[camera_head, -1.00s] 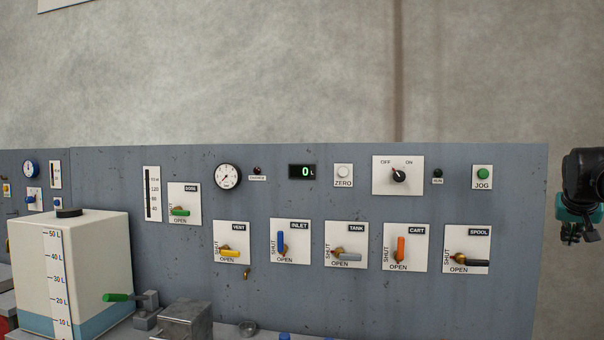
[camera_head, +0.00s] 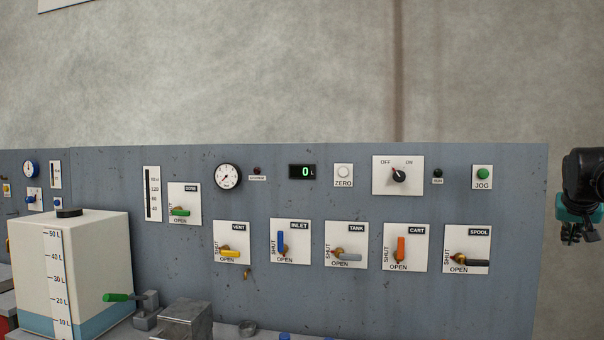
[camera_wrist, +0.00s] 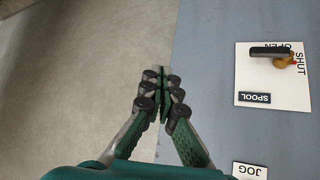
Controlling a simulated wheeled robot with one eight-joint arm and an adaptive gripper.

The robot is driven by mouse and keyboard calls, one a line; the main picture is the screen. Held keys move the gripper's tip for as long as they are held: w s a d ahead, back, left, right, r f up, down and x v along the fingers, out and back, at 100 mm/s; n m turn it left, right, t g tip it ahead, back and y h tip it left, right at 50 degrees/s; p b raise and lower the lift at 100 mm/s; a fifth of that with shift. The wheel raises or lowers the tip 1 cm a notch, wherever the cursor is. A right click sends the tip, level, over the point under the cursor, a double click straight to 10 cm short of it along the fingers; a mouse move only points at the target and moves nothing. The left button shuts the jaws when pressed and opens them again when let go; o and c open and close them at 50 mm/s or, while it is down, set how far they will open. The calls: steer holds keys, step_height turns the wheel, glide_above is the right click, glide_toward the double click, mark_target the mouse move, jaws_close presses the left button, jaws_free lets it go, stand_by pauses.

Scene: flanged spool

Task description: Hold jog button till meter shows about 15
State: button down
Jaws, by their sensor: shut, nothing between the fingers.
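The green JOG button (camera_head: 483,173) sits on a white plate at the upper right of the grey panel. In the wrist view only part of the JOG label plate (camera_wrist: 248,172) shows at the bottom edge; the button itself is out of frame. My gripper (camera_head: 571,238) hangs to the right of the panel, apart from the button. In the wrist view my gripper (camera_wrist: 164,85) has its fingers together and empty, left of the panel's edge.
The OFF/ON selector (camera_head: 399,175) and white ZERO button (camera_head: 343,172) lie left of JOG. The SPOOL valve (camera_head: 467,260) is below JOG, with other valves beside it. A tank (camera_head: 92,260) stands at lower left. Bare wall is right of the panel.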

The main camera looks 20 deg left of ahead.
steer(key=w+a+r+n+t+h, duration=0.1)
steer(key=w+a+r+n+t, duration=0.1)
steer(key=a+r+n, duration=1.3)
steer(key=w+n, duration=0.1)
steer(key=n, duration=0.2)
steer(key=shift+a+h, duration=0.3)
steer(key=shift+h, duration=0.1)
steer(key=shift+w+r, duration=0.1)
steer(key=shift+w, duration=0.05)
glide_toward(487, 177)
steer(key=shift+w+d+f, duration=0.7)
steer(key=shift+w+f, duration=0.15)
steer(key=shift+f, duration=0.1)
steer(key=shift+w+d+f, duration=0.65)
steer(key=shift+w+f, duration=0.2)
steer(key=shift+f, duration=0.1)
steer(key=shift+w, duration=0.1)
steer(key=shift+w+a, duration=0.1)
steer(key=shift+w, duration=0.25)
steer(key=shift+w+a, duration=0.1)
steer(key=shift+w, duration=0.35)
stand_by(2.5)
